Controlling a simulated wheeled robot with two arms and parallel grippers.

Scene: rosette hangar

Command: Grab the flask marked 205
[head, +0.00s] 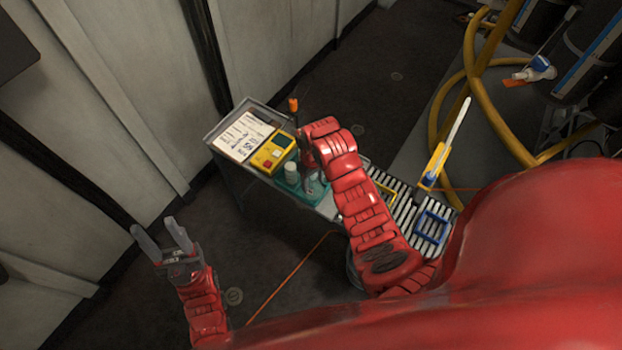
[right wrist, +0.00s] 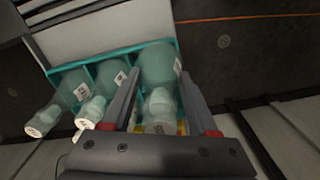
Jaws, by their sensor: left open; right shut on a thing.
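Three pale green flasks stand in a teal rack (right wrist: 128,54), which also shows on the cart in the head view (head: 288,187). In the right wrist view they are a left flask (right wrist: 70,88), a middle flask (right wrist: 109,76) and a right flask (right wrist: 158,62). Each has a small white label; the numbers are too small to read surely, so I cannot tell which is 205. My right gripper (right wrist: 160,78) has its fingers on both sides of the right flask and is shut on it. In the head view my arm partly hides the rack. My left gripper (head: 155,226) is open and empty, away from the cart.
The cart (head: 216,133) also bears a written sheet (head: 241,136), a yellow instrument (head: 271,152) and an upright orange-topped tool (head: 293,105). A slatted surface (head: 408,212) lies right of my right arm. A yellow hose (head: 470,60) and dark drums (head: 590,45) stand farther right.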

